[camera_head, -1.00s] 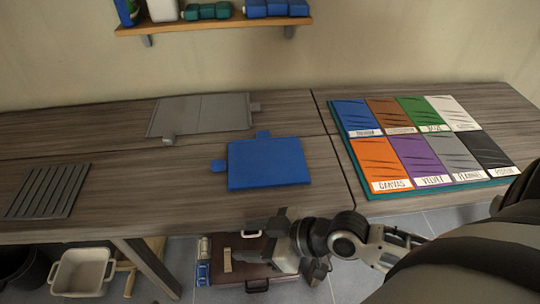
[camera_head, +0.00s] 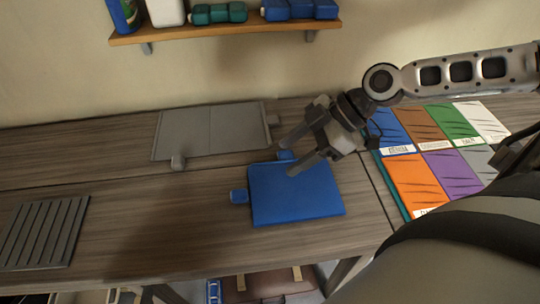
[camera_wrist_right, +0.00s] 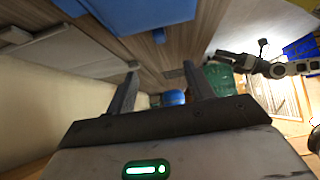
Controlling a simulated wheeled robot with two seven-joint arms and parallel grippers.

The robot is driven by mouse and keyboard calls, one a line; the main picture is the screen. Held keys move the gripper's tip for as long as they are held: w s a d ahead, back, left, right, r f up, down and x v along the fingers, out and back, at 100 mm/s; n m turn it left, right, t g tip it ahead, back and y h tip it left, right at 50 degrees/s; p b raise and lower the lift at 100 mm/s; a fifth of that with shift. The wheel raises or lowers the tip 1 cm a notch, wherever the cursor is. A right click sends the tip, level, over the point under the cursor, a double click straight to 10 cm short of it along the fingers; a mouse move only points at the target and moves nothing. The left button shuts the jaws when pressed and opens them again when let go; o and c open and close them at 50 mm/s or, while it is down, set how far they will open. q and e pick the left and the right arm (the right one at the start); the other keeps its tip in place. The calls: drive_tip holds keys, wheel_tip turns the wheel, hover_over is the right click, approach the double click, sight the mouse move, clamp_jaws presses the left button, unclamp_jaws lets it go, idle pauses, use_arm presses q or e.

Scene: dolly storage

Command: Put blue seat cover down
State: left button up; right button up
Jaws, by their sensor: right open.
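The blue seat cover (camera_head: 290,200) lies flat on the wooden table, with a small blue tab at its left and one at its back edge. It also shows at the top of the right wrist view (camera_wrist_right: 155,12). My right gripper (camera_head: 289,158) is open and empty, its fingertips over or just above the cover's back edge; whether they touch cannot be told. Its two spread fingers show in the wrist view (camera_wrist_right: 162,78). An arm that looks like my left one, with its end (camera_wrist_right: 228,60), shows small at the right of the wrist view; its jaws are unclear.
A grey panel (camera_head: 205,132) with tabs lies behind the cover. A ribbed grey mat (camera_head: 42,232) lies at the left. A colour swatch board (camera_head: 412,185) is at the right, partly hidden by my arm. A wall shelf (camera_head: 180,34) holds bottles and dumbbells. The front middle is clear.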

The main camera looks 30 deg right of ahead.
sight(238, 193)
drive_tip(key=b+x, duration=0.2)
drive_tip(key=x, duration=0.2)
drive_tip(key=shift+w+a, duration=0.1)
drive_tip(key=shift+a, duration=0.05)
drive_tip(key=x, duration=0.5)
drive_tip(key=shift+w+a+f, duration=0.1)
drive_tip(key=shift+a+f, duration=0.05)
drive_tip(key=shift+f, duration=0.05)
drive_tip(key=shift+b+x, duration=0.3)
drive_tip(key=shift+x, duration=2.8)
clamp_jaws()
drive_tip(key=shift+r, duration=0.1)
